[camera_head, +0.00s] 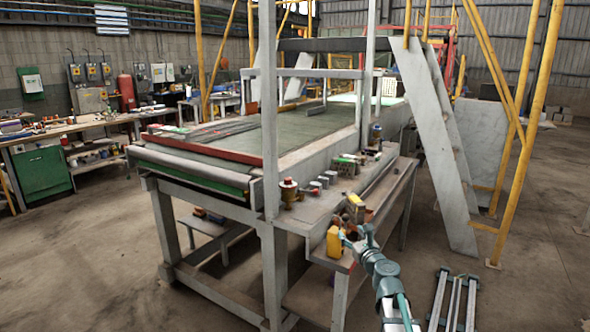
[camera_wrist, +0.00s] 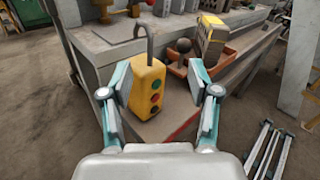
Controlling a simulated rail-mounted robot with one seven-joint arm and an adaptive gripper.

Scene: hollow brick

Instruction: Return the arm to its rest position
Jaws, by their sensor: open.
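My arm reaches from the lower right toward the corner of the grey machine table in the head view. My gripper (camera_wrist: 163,105) is open, with its two teal fingers spread wide in the wrist view. Between and beyond the fingers stands a yellow control box (camera_wrist: 148,85) with a grey hook on top and round coloured buttons on its front. It also shows in the head view (camera_head: 334,242), just left of my gripper (camera_head: 358,238). It stands upright on the low side shelf (camera_wrist: 165,127). I cannot tell whether either finger touches it.
Beyond the yellow box lies an orange-brown tray (camera_wrist: 187,69) holding dark round things and a yellow block (camera_wrist: 210,36). Grey metal rails (camera_head: 455,300) lie on the floor at right. Yellow posts (camera_head: 525,130) and a slanted grey support (camera_head: 437,150) stand behind. Open floor lies at right.

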